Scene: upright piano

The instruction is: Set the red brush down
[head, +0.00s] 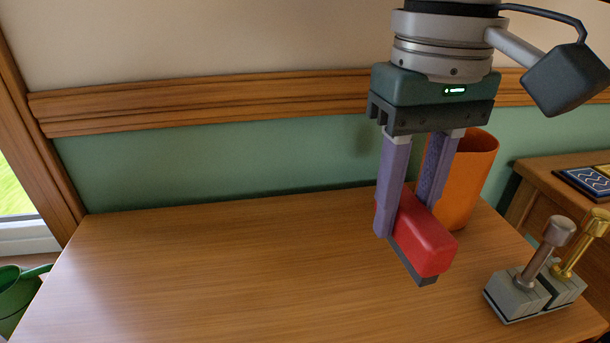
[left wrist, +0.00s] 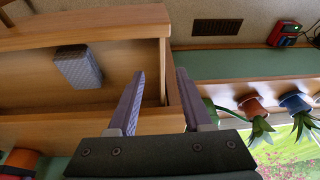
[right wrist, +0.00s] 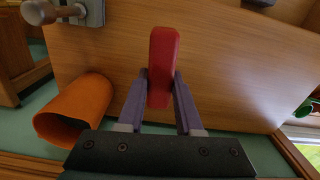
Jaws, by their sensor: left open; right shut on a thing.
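The red brush (head: 424,240) is a red block with a dark grey underside. My right gripper (head: 408,215) is shut on it, with a purple finger on each side, over the right part of the wooden top. In the right wrist view the red brush (right wrist: 163,65) stands between the fingertips. I cannot tell whether its underside touches the wood. My left gripper (left wrist: 160,95) is open and empty in the left wrist view and does not show in the head view.
An orange cup (head: 470,180) stands right behind the brush. Metal pegs on grey blocks (head: 520,295) stand at the front right. The wooden top (head: 210,265) is clear on the left and in the middle. In the left wrist view, a grey patterned block (left wrist: 77,67) lies on a wooden surface.

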